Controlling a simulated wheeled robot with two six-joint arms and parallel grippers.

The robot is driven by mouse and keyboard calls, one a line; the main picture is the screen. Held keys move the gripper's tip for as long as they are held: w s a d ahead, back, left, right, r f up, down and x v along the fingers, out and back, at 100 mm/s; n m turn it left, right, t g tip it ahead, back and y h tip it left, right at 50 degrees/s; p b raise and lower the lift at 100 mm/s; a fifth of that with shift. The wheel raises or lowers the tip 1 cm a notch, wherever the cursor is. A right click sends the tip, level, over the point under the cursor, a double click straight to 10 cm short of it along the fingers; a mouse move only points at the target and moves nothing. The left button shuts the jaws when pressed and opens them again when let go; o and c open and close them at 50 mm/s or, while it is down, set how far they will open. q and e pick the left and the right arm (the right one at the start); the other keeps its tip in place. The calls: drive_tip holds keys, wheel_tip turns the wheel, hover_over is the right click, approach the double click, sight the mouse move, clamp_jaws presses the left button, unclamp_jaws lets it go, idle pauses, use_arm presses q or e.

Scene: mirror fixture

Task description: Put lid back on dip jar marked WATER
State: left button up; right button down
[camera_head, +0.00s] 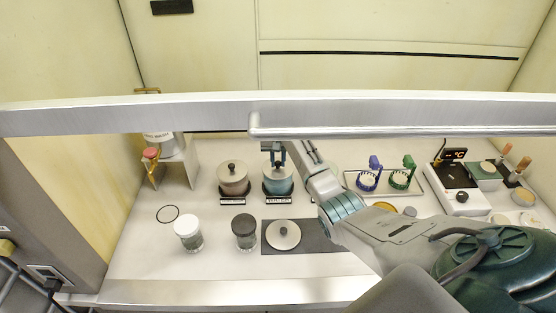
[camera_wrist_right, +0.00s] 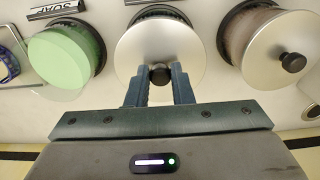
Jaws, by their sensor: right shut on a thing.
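My right gripper (camera_head: 274,156) is shut on the dark knob of a silver lid (camera_wrist_right: 137,50), over the middle jar, a teal one (camera_head: 278,186). The lid covers this jar's mouth in the right wrist view; whether it touches the rim all round I cannot tell. The teal jar's label (camera_head: 278,201) is too small to read surely. My left gripper is not in view.
A brown lidded jar (camera_head: 233,183) stands left of the teal one. A pale green jar (camera_wrist_right: 62,55) labelled SOAP is uncovered. Another silver lid (camera_head: 284,240) lies on a dark mat (camera_head: 318,241). A metal rail (camera_head: 400,117) crosses above the bench.

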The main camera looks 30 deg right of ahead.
drive_tip(key=c, duration=1.2)
unclamp_jaws()
drive_tip(key=shift+o, duration=0.5)
drive_tip(key=o, duration=0.4)
drive_tip(key=shift+r, duration=0.1)
drive_tip(key=shift+r, duration=3.45)
